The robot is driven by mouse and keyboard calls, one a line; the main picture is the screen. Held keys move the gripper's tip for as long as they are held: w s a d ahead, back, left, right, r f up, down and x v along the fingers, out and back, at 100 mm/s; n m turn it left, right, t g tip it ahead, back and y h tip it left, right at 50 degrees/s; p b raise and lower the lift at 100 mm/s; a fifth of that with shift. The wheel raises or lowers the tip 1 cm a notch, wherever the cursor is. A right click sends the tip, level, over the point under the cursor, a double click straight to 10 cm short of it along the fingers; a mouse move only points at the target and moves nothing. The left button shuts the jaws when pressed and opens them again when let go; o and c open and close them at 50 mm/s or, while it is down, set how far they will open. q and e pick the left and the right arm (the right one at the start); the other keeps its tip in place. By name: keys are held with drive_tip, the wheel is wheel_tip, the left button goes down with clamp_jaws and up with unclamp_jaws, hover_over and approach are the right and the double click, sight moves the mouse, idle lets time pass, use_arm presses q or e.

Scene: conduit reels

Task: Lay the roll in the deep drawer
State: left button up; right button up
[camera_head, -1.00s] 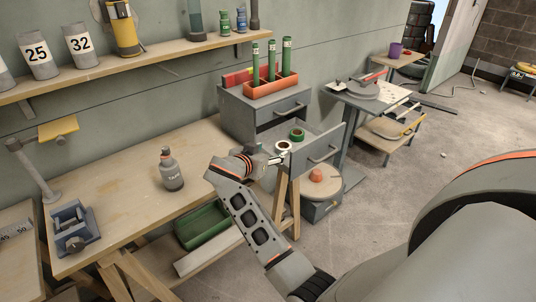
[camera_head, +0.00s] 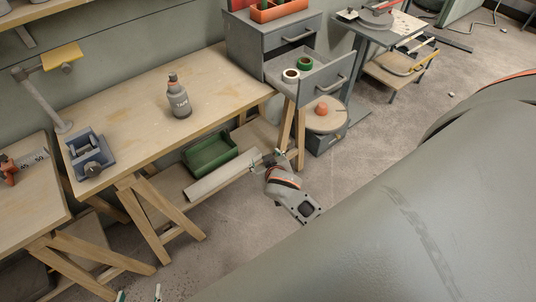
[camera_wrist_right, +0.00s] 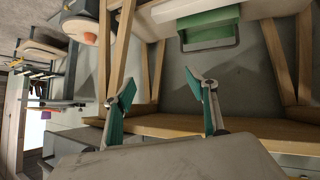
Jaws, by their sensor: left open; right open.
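The deep drawer (camera_head: 340,69) of the grey cabinet stands pulled open. A white roll (camera_head: 291,76) and a green roll (camera_head: 305,63) lie in it, close together; which one the task means I cannot tell. My right gripper (camera_head: 267,158) is below and in front of the bench, apart from the drawer. In the right wrist view its green-padded fingers (camera_wrist_right: 165,102) are spread with nothing between them. My left gripper (camera_head: 140,294) shows only its fingertips at the bottom edge, apart and empty.
A workbench (camera_head: 130,120) carries a grey bottle (camera_head: 179,98) and a blue vise (camera_head: 88,155). A green bin (camera_head: 211,153) sits on the shelf below. A round stool (camera_head: 335,120) with an orange piece (camera_head: 322,108) stands under the drawer. Floor in front is clear.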

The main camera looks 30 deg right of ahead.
drive_tip(key=s+a+f+n+y, duration=0.1)
drive_tip(key=s+a+n+y, duration=0.2)
drive_tip(key=s, duration=0.6)
drive_tip(key=s+a+f+n+y, duration=0.2)
drive_tip(key=s+a+y, duration=0.1)
drive_tip(key=s+a, duration=0.5)
drive_tip(key=shift+s+f+n+t, duration=0.15)
drive_tip(key=shift+s+n+t, duration=0.25)
drive_tip(key=shift+s, duration=0.25)
